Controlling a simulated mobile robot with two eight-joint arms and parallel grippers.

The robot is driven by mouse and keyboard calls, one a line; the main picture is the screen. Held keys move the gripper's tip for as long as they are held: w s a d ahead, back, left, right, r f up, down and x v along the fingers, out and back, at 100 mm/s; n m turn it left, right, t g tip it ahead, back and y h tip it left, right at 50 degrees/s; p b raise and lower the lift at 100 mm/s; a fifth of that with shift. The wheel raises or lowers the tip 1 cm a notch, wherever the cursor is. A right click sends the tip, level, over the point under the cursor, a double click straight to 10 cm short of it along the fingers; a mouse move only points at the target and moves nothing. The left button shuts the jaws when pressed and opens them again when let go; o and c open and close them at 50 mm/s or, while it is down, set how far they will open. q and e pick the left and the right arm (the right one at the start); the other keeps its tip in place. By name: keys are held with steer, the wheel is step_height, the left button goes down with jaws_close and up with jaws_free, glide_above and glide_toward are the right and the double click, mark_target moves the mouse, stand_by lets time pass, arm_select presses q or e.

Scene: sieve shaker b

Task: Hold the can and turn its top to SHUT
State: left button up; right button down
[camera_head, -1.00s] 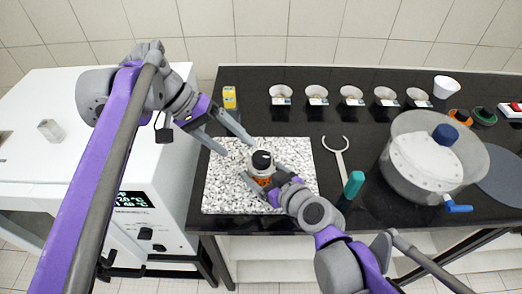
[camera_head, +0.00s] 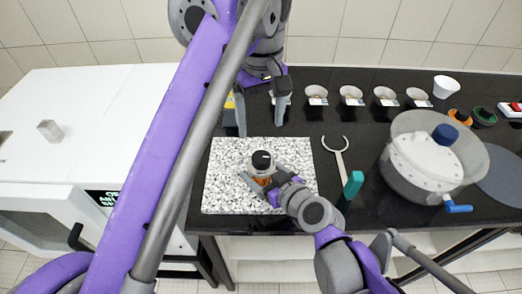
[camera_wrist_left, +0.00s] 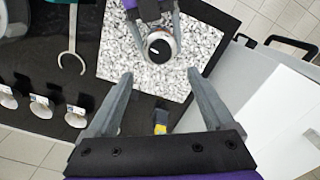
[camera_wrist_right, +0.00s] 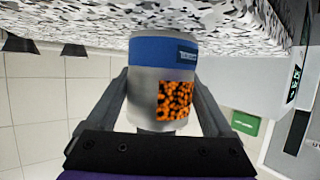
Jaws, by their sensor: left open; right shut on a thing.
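The can (camera_head: 262,171) stands on the speckled slab (camera_head: 225,195). It has a silver body, and its black top (camera_head: 262,158) carries a small white mark too small to read. In the right wrist view the can (camera_wrist_right: 148,88) shows a blue band and an orange-black speckled patch. My right gripper (camera_head: 263,179) is shut around its body from the front right. My left gripper (camera_head: 260,129) is open and empty, just behind the can and apart from it, fingers pointing down. The left wrist view shows the black top (camera_wrist_left: 160,48) beyond its open fingers.
A yellow box (camera_wrist_left: 160,122) is mostly hidden behind my left gripper in the head view. Several small bowls (camera_head: 350,93) line the back. A fork-ended tool (camera_head: 340,160), a teal handle (camera_head: 352,187) and a large clear pot (camera_head: 430,165) stand to the right. A white machine (camera_head: 95,120) is left.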

mark_target(261, 156)
arm_select(q)
step_height(261, 156, down, 10)
steer(key=shift+r, duration=0.1)
stand_by(0.4)
jaws_close()
